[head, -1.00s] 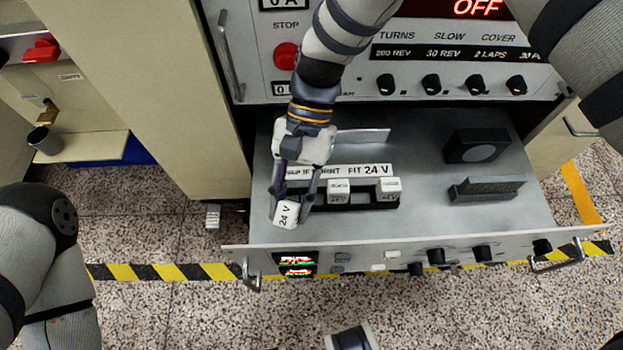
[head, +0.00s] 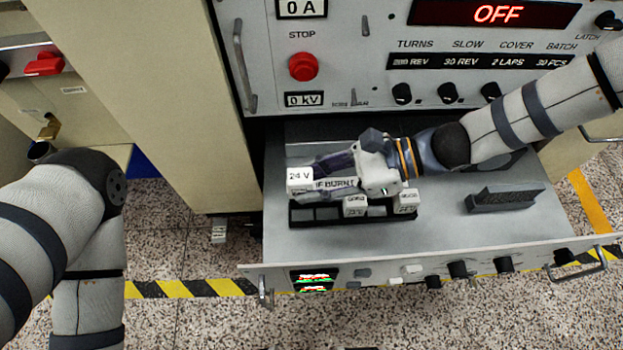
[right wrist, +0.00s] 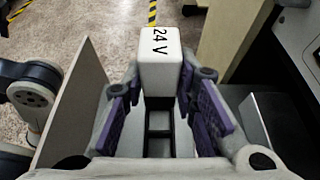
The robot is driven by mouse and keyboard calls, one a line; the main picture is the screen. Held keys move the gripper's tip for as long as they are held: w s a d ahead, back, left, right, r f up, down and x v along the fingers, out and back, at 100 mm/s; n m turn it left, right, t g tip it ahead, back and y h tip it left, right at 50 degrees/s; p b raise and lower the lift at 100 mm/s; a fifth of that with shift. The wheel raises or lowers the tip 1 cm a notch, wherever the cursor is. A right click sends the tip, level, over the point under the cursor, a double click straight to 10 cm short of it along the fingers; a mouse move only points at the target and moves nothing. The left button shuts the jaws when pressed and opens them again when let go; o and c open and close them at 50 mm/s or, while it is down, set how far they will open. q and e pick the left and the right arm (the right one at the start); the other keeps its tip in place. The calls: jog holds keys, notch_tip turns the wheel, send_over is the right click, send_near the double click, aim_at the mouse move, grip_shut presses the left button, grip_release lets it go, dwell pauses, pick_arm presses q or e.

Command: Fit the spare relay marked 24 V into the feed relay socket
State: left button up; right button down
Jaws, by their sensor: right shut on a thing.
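The white spare relay marked 24 V (head: 300,178) is held in my right gripper (head: 316,178), whose arm comes in from the right. In the right wrist view the relay (right wrist: 161,65) sits between the purple finger pads. The black relay socket row (head: 325,216) is in the pulled-out drawer. The relay appears over its left end; I cannot tell the gap or whether it touches. Empty-looking bays (right wrist: 158,128) show below the gripper in the wrist view. Two other white relays, one (head: 356,206) mid-row and one (head: 405,201) at the right end, stand in the row. My left gripper is out of view.
The drawer (head: 440,235) has a raised front panel with knobs and a handle. A black finned block (head: 505,197) stands to the right. The cabinet face with the red stop button (head: 303,67) rises behind. A label by the sockets is partly hidden by my gripper.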

notch_tip(320, 180, down, 6)
jog(key=b, duration=0.3)
jog(key=shift+b, duration=0.3)
jog(key=shift+r, duration=0.1)
jog(key=shift+p, duration=0.3)
dwell(0.8)
dwell(0.3)
jog(key=shift+f, duration=0.3)
dwell(1.4)
jog(key=shift+f, duration=0.15)
jog(key=shift+s, duration=0.1)
dwell(2.2)
dwell(1.5)
